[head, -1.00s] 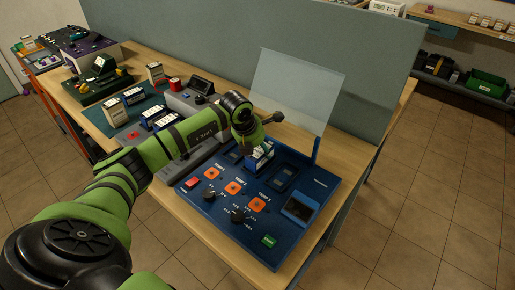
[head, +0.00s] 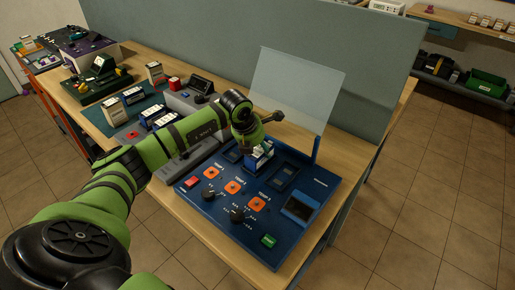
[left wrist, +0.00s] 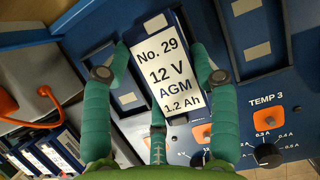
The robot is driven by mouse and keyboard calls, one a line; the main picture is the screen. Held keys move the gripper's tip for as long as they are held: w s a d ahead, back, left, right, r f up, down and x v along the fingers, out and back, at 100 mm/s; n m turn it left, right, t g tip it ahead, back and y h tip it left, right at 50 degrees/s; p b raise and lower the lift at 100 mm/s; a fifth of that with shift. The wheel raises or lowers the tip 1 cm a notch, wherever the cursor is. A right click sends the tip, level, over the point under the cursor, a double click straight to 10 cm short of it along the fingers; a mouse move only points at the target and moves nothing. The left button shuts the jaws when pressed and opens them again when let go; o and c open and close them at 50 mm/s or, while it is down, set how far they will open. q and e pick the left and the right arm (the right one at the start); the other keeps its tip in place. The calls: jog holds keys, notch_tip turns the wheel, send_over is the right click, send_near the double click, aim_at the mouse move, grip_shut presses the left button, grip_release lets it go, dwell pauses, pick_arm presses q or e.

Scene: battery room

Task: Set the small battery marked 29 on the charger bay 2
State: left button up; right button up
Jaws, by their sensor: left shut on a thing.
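The battery marked No. 29 (left wrist: 166,72) is a small dark blue block with a white label reading 12 V AGM 1.2 Ah. My left gripper (left wrist: 160,78) is shut on it, with green fingers on both sides and one below. In the head view my left gripper (head: 262,149) holds the battery (head: 258,160) at the middle bay of the blue charger (head: 225,217). The battery and gripper hide that bay, and I cannot tell whether the battery is seated. The right-hand bay (head: 283,178) is empty. My right gripper is not in view.
A clear raised panel (head: 295,88) stands behind the charger. Orange buttons, black knobs and a green button (head: 268,240) line its front. Several other batteries (head: 113,110) stand to the left, near a grey unit. A grey-blue partition (head: 375,100) runs behind the table.

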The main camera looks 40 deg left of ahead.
aim_at(256, 148)
pick_arm(q)
jog(key=shift+f+b, duration=0.45)
dwell(0.4)
jog(key=o, duration=1.4)
jog(key=shift+r, duration=0.1)
jog(key=shift+s, duration=0.1)
jog(key=shift+s+r+p, duration=0.2)
jog(key=shift+r+p, duration=0.5)
jog(key=shift+p, duration=0.05)
jog(key=p+v, duration=0.3)
jog(key=v, duration=0.1)
jog(key=shift+p+v, duration=1.5)
jog(key=shift+v, duration=1.05)
jog(key=shift+s+r, duration=0.1)
